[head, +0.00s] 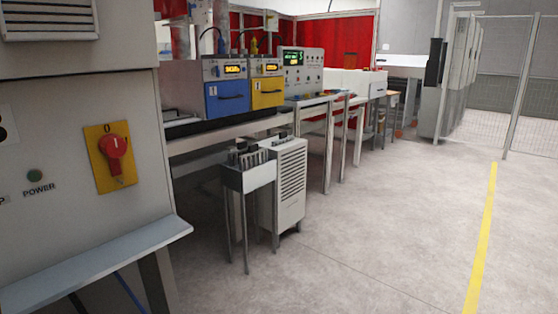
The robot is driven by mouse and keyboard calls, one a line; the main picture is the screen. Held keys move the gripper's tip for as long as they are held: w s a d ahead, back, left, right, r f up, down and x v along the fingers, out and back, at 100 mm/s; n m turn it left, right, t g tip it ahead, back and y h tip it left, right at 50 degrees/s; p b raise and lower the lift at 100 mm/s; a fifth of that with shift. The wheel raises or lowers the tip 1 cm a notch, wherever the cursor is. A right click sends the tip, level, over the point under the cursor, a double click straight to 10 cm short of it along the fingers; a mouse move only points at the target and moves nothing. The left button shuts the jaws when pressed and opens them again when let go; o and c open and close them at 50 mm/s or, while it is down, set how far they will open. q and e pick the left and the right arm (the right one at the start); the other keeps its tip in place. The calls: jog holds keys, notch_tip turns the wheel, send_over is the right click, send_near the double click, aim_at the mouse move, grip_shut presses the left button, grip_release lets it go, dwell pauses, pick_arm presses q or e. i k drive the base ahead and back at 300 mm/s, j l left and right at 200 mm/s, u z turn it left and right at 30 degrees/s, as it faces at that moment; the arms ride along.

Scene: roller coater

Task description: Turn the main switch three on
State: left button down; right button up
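A red rotary switch (115,154) on a yellow plate (101,178) is mounted on the front of a grey machine cabinet (60,110) at the left. A "0" is marked at the top of the plate. No label shows whether this is main switch three. Neither of my grippers is in view.
A grey ledge (90,265) juts out below the switch. A blue unit (227,98) and a yellow unit (267,92) stand on a bench further back. A small rack (248,178) stands on the floor. Open floor with a yellow line (482,240) lies at the right.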

aim_at(114, 146)
jog(key=j+u, duration=0.1)
jog(key=u, duration=1.65)
jog(key=i+j, duration=0.1)
jog(key=j, duration=0.15)
jog(key=i+j+u, duration=0.1)
jog(key=j, duration=0.15)
